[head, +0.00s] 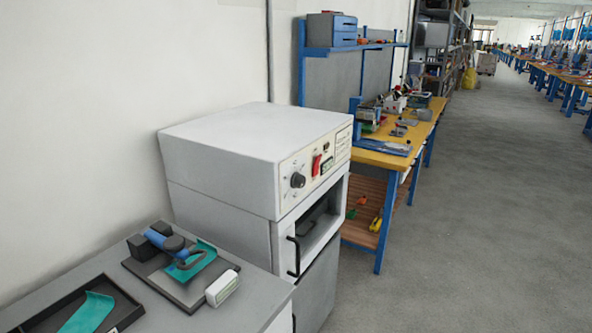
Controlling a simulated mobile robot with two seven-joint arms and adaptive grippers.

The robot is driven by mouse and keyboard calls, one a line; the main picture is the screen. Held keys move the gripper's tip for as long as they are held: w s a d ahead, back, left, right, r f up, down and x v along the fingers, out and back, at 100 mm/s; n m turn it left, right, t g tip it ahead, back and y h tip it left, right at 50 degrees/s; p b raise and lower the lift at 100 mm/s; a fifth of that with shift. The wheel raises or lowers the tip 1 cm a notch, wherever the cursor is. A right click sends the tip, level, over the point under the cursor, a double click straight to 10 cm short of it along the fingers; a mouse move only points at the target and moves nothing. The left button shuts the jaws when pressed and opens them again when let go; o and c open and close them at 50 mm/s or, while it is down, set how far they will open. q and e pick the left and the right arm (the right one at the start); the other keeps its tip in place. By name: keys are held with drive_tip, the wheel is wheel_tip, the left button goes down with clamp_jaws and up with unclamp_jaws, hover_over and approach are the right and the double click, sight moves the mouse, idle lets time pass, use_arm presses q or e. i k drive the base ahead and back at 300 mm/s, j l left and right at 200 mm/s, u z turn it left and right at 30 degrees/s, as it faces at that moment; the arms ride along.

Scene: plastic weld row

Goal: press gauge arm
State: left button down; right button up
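A gauge (183,290) with a dark flat base sits on the grey counter at the lower left. Its gauge arm (174,243) is dark grey with a blue grip (155,238) and reaches over a teal plastic part (203,256) on the base. I cannot tell whether the arm touches the teal part. A black block (142,247) stands at the back left of the base. A small white device (222,288) sits at the front right of the base. Neither of my grippers is in view.
A black tray (128,304) holding another teal part (86,312) lies left of the gauge. A grey cabinet machine (240,145) with a knob and red switch stands right behind the counter. A yellow-topped workbench (383,157) is beyond. The floor (460,230) at right is clear.

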sight(174, 245)
drive_tip(key=i+l+u, duration=0.1)
drive_tip(key=u, duration=0.25)
drive_tip(key=i+l+u, duration=0.1)
drive_tip(key=l+u, duration=0.5)
drive_tip(key=u, duration=0.15)
drive_tip(key=i+l, duration=0.05)
